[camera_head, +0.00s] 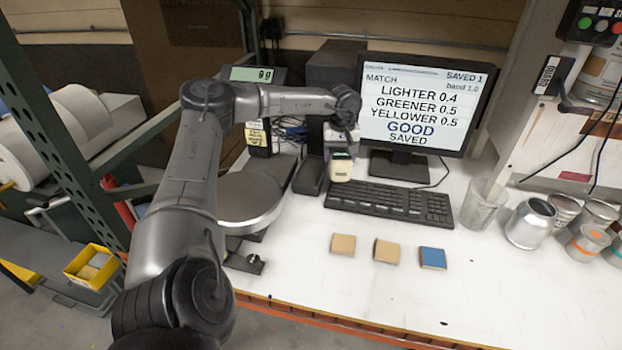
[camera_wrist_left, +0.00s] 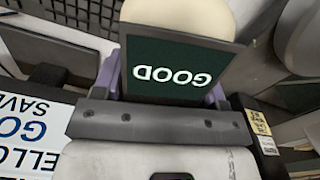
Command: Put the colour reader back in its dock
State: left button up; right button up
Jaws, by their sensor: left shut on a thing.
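The colour reader (camera_head: 341,166) is a small pale device with a dark screen. In the left wrist view the reader (camera_wrist_left: 175,72) shows GOOD on that screen, upside down. My left gripper (camera_head: 341,146) is shut on it, with the jaws across the body below the screen in the left wrist view. The reader is in front of the monitor, near the keyboard's left end. A dark upright holder that looks like the dock (camera_head: 310,176) stands just left of the reader. The reader appears apart from it; the exact gap is hard to tell. My right gripper is not in view.
A monitor (camera_head: 424,103) stands behind a black keyboard (camera_head: 388,203). A round scale pan (camera_head: 249,198) is left of the dock. Two tan samples and a blue one (camera_head: 432,258) lie in front. A glass (camera_head: 483,205) and several cans stand right. The front right bench is mostly clear.

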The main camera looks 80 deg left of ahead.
pick_arm(q)
jog(key=a+r, duration=0.1)
jog(key=s+a+r, duration=0.1)
jog(key=shift+a+r, duration=0.2)
jog(key=shift+a, duration=0.1)
jog(key=shift+w+a, duration=0.15)
jog(key=shift+w, duration=0.15)
jog(key=shift+w+d+m, duration=0.25)
jog(key=shift+w+m, duration=0.3)
jog(key=shift+m, duration=0.25)
jog(key=shift+a+m, duration=0.1)
jog(key=shift+m, duration=0.3)
jog(key=s+a+f, duration=0.2)
jog(key=a, duration=0.1)
jog(key=s+a+f+b, duration=0.1)
jog(key=s+a+f, duration=0.1)
jog(key=s, duration=0.1)
jog(key=s+a+f+b, duration=0.1)
jog(key=s+a+f, duration=0.1)
jog(key=a+f, duration=0.1)
jog(key=shift+s+a, duration=0.25)
jog(key=shift+a, duration=0.05)
jog(key=shift+f+b, duration=0.55)
jog(key=shift+f, duration=1.45)
jog(key=shift+f, duration=0.15)
